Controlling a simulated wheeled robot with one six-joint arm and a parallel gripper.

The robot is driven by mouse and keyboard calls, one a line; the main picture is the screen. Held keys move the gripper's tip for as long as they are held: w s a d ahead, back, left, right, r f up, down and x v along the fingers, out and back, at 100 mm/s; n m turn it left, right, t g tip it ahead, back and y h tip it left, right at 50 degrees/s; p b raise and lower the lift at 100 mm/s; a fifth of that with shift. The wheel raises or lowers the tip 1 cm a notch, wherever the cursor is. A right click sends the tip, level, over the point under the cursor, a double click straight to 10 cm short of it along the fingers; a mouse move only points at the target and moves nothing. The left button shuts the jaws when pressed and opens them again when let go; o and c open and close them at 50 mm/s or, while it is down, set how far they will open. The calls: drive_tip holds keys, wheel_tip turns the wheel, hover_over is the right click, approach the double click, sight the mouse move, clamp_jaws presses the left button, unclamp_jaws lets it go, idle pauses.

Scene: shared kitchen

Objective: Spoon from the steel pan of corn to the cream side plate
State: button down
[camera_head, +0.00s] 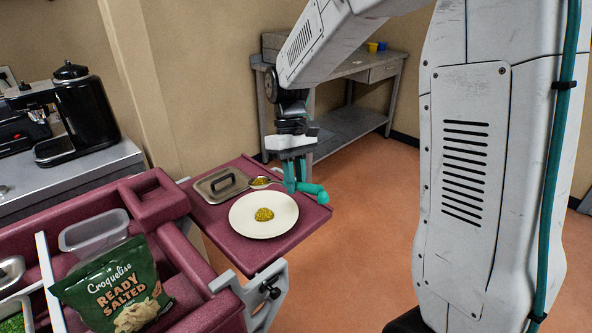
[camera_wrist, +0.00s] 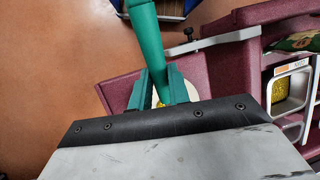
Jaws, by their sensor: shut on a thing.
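My gripper (camera_head: 294,187) is shut on the thick teal handle of a spoon (camera_head: 261,182). In the wrist view the teal fingers (camera_wrist: 160,92) clasp the handle (camera_wrist: 145,30). The spoon's bowl holds some yellow corn and is just beyond the far rim of the cream side plate (camera_head: 246,225), close to a steel lid. A small heap of corn (camera_head: 264,214) lies in the middle of the plate. In the wrist view a steel pan (camera_wrist: 285,116) with yellow corn sits in the cart at right. My gripper hides part of the plate there.
The plate and a steel lid (camera_head: 212,189) with a black handle share the maroon side shelf (camera_head: 225,247). A crisp packet (camera_head: 115,290) and a clear tub (camera_head: 95,236) stand in the cart. A grey bench (camera_head: 345,69) stands behind; the floor at right is open.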

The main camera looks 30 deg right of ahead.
wheel_tip(320, 180, down, 3)
drive_tip(key=shift+s+a+f+h, duration=0.1)
drive_tip(key=shift+h, duration=0.4)
drive_tip(key=shift+s+a+n+t+h, duration=0.15)
drive_tip(key=shift+a+n+t+h, duration=0.15)
drive_tip(key=shift+h, duration=0.3)
drive_tip(key=r, duration=0.5)
drive_tip(key=shift+d, duration=0.4)
drive_tip(key=shift+w+d+r+y, duration=0.1)
drive_tip(key=shift+r+y, duration=0.2)
drive_tip(key=shift+y, duration=0.25)
drive_tip(key=shift+w+r+y, duration=0.1)
drive_tip(key=shift+r+y, duration=0.2)
drive_tip(key=shift+y, duration=0.25)
